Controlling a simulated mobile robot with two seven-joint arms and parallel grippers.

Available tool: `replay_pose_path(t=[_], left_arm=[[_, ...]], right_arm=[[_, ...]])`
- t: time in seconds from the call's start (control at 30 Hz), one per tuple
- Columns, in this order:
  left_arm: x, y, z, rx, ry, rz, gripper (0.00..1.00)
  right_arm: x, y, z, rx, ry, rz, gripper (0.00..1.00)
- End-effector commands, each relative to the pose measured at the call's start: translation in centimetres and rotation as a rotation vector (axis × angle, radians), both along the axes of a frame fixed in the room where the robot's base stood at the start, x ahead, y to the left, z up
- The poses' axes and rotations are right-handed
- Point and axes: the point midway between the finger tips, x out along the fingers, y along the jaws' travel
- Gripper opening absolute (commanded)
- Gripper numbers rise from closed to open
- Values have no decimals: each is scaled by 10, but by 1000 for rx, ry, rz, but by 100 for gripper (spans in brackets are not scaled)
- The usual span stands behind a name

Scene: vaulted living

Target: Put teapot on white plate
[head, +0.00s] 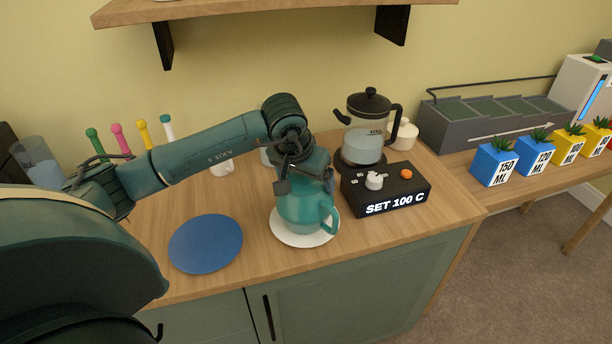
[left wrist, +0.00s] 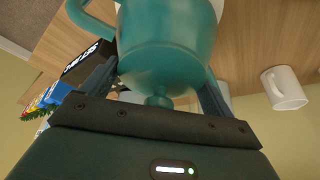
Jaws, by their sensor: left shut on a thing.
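The teal teapot (head: 303,205) stands upright over the white plate (head: 290,236); I cannot tell for certain whether its base touches the plate. My left gripper (head: 305,172) comes down from above and is shut on the teapot near its top. In the left wrist view the teapot (left wrist: 165,45) fills the space between the two fingers (left wrist: 160,95), with its handle at the upper left. The white plate is partly hidden under the teapot. My right gripper is not in view.
A blue plate (head: 206,243) lies left of the white plate. A black control box (head: 386,190) and a glass kettle (head: 366,130) stand close on the right. A white mug (left wrist: 284,88) shows in the left wrist view. The counter's front edge is near.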

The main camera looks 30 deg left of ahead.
Motion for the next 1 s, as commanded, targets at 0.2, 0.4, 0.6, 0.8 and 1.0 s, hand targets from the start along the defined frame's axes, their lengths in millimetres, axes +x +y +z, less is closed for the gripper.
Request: replay_pose_path(t=[0.2,0.4,0.6,0.8,1.0], left_arm=[[1,0,-2,0,-4,1,29],[0,0,-2,0,1,0,100],[0,0,-1,0,1,0,100],[-5,0,17,2,-5,1,100],[-22,-1,58,2,-6,1,100]], right_arm=[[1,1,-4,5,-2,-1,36],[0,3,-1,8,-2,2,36],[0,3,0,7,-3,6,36],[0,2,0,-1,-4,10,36],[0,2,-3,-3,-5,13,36]])
